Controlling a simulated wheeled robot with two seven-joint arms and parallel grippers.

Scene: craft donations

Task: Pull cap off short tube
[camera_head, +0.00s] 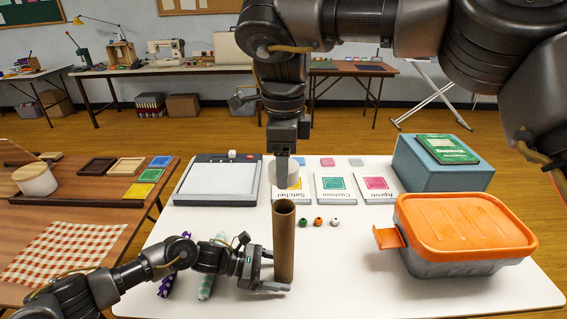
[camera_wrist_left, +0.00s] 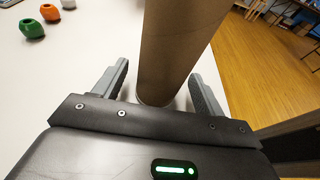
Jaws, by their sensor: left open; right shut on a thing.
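The brown cardboard tube (camera_head: 284,245) stands upright on the white table, its top end open and hollow. My left gripper (camera_head: 273,272) is low at the tube, open. In the left wrist view the tube (camera_wrist_left: 175,45) stands between the fingers of this gripper (camera_wrist_left: 160,72), with a gap on each side. My right gripper (camera_head: 283,158) comes down from above and is shut on a pale round cap (camera_head: 284,178). The cap is above the tube's open top, apart from it. The right gripper's fingers partly hide the cap.
Three beads, green (camera_head: 303,222), orange (camera_head: 318,222) and white (camera_head: 335,222), lie right of the tube. Two rolls (camera_head: 208,278) lie left, behind my left arm. Labelled cards (camera_head: 335,187) lie behind. An orange-lidded box (camera_head: 465,228) and blue box (camera_head: 440,165) stand right.

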